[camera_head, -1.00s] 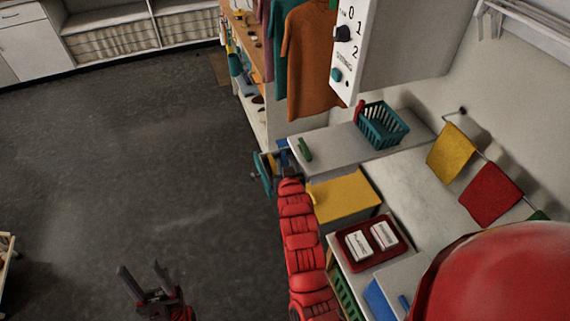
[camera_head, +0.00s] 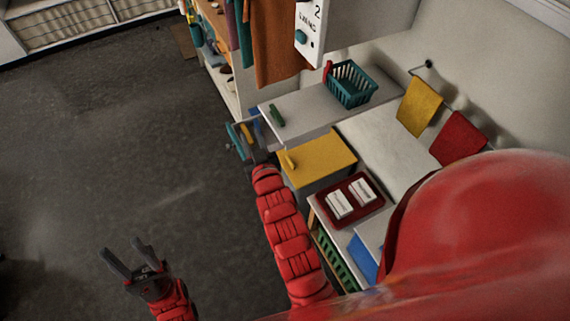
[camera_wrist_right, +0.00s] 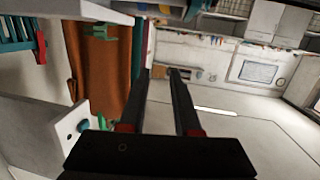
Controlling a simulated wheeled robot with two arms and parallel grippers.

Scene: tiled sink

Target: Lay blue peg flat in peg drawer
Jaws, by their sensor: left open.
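I cannot pick out the blue peg for certain; a small blue patch (camera_head: 255,116) shows at the left end of the grey counter in the head view. A teal frame-like piece (camera_head: 235,142) sticks out below that end; I cannot tell if it is the peg drawer. My right gripper (camera_head: 247,148) is beside it, small and dark. In the right wrist view its fingers (camera_wrist_right: 160,73) are apart with nothing visible between them. My left gripper (camera_head: 126,258) is open and empty over the floor at the lower left.
The grey counter (camera_head: 312,108) carries a teal basket (camera_head: 351,84) and a green handle-like piece (camera_head: 276,115). Nearer stand a yellow-topped unit (camera_head: 320,158) and a red tray (camera_head: 349,200) with white cards. Clothes (camera_head: 283,45) hang behind. The floor (camera_head: 120,150) at left is open.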

